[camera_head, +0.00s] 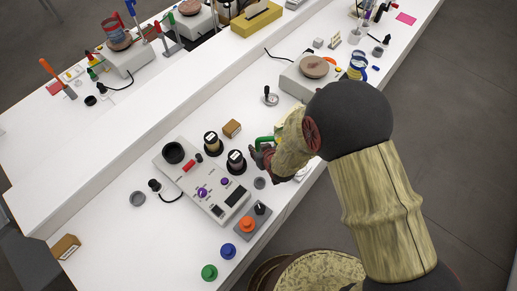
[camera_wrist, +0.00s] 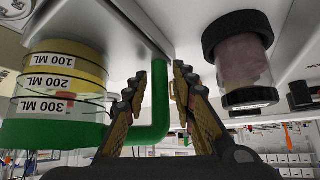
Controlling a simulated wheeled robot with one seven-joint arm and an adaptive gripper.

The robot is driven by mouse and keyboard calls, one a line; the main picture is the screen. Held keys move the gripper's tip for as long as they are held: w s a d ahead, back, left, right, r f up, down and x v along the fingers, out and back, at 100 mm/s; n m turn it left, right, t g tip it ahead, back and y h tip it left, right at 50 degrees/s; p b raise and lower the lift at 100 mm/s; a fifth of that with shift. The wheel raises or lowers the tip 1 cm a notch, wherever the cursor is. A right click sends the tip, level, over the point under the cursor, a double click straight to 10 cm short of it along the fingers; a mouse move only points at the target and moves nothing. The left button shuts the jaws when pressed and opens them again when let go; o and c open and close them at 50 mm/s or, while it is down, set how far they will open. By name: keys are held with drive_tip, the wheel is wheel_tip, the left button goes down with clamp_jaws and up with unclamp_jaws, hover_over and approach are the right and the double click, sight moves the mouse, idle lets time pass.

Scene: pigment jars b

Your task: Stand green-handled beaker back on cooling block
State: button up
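The green-handled beaker (camera_wrist: 62,85) is at the left in the wrist view, clear with yellow contents and 100, 200 and 300 ML labels. Its green handle (camera_wrist: 160,115) runs between the fingers of my gripper (camera_wrist: 168,80), which look closed around it. In the head view the green handle (camera_head: 264,140) shows beside my gripper (camera_head: 257,155), and my arm hides most of the beaker. Whether the beaker touches the surface below cannot be told. I cannot surely identify the cooling block; a pale device with a brown round top (camera_head: 315,67) stands farther back.
A white control panel (camera_head: 228,212) lies left of my gripper, with two dark jars (camera_head: 211,143) (camera_head: 236,162) by it. One dark-capped jar (camera_wrist: 243,60) is close on the right in the wrist view. A blue-handled beaker (camera_head: 357,68) stands farther back.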

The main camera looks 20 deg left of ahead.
drive_tip(key=shift+o, duration=0.6)
drive_tip(key=shift+r+p, duration=0.65)
drive_tip(key=shift+p, duration=0.1)
drive_tip(key=v, duration=1.2)
